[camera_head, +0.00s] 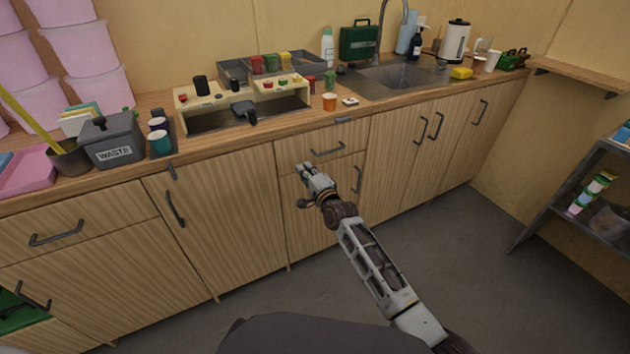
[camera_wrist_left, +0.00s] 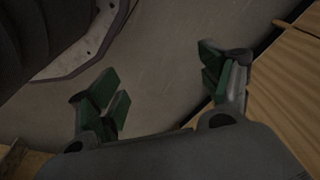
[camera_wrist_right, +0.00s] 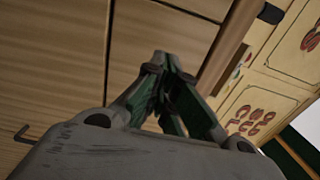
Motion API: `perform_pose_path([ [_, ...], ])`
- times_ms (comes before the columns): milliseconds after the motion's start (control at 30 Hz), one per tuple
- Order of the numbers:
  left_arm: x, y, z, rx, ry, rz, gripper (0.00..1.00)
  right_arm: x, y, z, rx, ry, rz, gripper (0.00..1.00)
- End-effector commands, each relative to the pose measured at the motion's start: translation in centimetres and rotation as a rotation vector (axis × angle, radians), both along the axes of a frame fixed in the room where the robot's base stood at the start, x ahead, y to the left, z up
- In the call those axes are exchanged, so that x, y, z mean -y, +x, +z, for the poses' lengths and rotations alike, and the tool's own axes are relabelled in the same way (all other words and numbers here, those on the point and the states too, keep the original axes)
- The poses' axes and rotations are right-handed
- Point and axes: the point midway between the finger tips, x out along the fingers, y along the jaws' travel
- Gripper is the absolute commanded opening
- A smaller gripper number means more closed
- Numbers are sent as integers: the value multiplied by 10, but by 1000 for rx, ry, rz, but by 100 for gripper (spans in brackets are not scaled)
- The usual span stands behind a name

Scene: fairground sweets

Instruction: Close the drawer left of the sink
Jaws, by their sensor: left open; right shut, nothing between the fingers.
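My left gripper (camera_wrist_left: 160,82) is open and empty in the left wrist view, outside the head view.
The counter holds a grey waste bin (camera_head: 113,140), a wooden stand (camera_head: 243,106), an orange cup (camera_head: 329,102) and a kettle (camera_head: 454,41). Other cabinet handles stick out, such as the one at left (camera_head: 56,234). A metal shelf (camera_head: 575,197) stands right. The floor (camera_head: 440,245) is clear.

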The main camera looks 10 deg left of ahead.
Motion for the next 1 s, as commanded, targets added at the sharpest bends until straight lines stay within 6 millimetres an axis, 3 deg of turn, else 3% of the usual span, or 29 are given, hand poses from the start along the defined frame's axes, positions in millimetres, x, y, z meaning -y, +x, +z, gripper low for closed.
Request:
perform_pose_path([
  [1000,-26,-20,-74,36,28,12,79,21,-29,1,1,-1,0,0],
])
